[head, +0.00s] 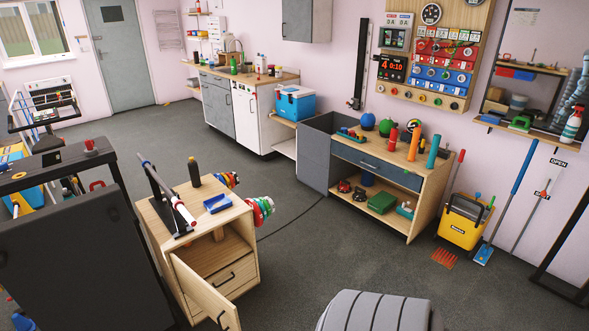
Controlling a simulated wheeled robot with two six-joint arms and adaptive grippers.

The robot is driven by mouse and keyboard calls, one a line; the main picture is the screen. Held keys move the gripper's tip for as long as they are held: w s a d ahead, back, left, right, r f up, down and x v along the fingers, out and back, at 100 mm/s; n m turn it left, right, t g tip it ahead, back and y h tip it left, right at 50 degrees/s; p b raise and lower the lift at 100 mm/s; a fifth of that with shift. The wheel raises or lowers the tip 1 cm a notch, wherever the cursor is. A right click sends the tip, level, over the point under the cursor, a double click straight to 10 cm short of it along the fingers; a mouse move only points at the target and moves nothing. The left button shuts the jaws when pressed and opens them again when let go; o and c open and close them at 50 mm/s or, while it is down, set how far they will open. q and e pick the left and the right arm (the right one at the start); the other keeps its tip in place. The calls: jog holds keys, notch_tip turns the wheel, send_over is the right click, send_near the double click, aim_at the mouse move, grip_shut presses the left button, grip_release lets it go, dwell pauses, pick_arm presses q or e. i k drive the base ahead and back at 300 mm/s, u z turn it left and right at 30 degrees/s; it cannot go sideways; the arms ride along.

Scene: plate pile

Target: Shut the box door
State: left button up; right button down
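A light wooden box-like cabinet (162,243) stands on the floor left of the middle in the head view. Its wooden door (200,291) stands open, swung out toward the bottom of the picture. A dark handle (221,320) is near the door's free edge, and the lower end of the door is close to the picture's bottom edge. Inside the opening is a wooden front with another dark handle (223,280). A dark stand with a bar, a black cylinder and a blue block lie on top. Neither of my grippers is in view.
A large dark panel (70,240) stands close left of the cabinet. Coloured discs (262,210) are on its right side. A grey ribbed shape (375,312) is at the bottom edge. Open dark floor (310,255) lies between the cabinet and the wooden workbench (383,170).

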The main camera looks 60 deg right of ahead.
aim_at(216, 307)
jog(key=z, duration=1.3)
jog(key=i, duration=1)
jog(key=k, duration=0.4)
jog(key=z, duration=0.8)
jog(key=i, duration=0.3)
jog(key=u, duration=0.25)
